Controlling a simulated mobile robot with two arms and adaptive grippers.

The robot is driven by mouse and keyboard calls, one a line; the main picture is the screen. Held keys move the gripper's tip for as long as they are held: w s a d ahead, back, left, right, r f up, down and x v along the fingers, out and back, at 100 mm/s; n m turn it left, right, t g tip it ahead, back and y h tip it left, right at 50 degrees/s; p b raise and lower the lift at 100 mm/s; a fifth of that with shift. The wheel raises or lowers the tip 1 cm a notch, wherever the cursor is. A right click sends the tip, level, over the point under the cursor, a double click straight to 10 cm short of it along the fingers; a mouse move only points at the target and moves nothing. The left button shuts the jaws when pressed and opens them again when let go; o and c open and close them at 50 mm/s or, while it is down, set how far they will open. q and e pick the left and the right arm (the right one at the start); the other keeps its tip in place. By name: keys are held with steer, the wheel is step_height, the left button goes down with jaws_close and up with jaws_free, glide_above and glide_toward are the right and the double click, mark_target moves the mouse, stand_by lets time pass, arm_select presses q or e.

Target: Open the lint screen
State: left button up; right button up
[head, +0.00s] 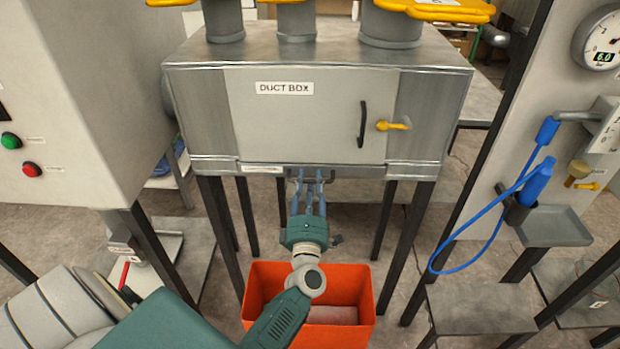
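The grey duct box (205,120) stands on dark legs in the middle of the head view. A narrow strip runs along its lower front edge, with a small label (262,169) too small to read and a dark handle (330,176). I take this strip to be the front of the lint screen (220,166); it looks flush with the box. My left gripper (310,178) reaches up from below, with its fingertips at the handle. I cannot tell whether the fingers are closed on the handle. My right gripper is not in view.
An orange bin (258,300) stands on the floor below my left gripper. The duct box door (300,125) is shut, with a black handle and a yellow latch (394,125). Cabinets stand left and right; a blue hose (480,205) hangs at the right one.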

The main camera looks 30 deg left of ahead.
arm_select(q)
steer(key=shift+w+a, duration=0.2)
steer(key=shift+w, duration=0.1)
jaws_close()
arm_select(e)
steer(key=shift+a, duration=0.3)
arm_select(q)
steer(key=shift+s+d, duration=0.1)
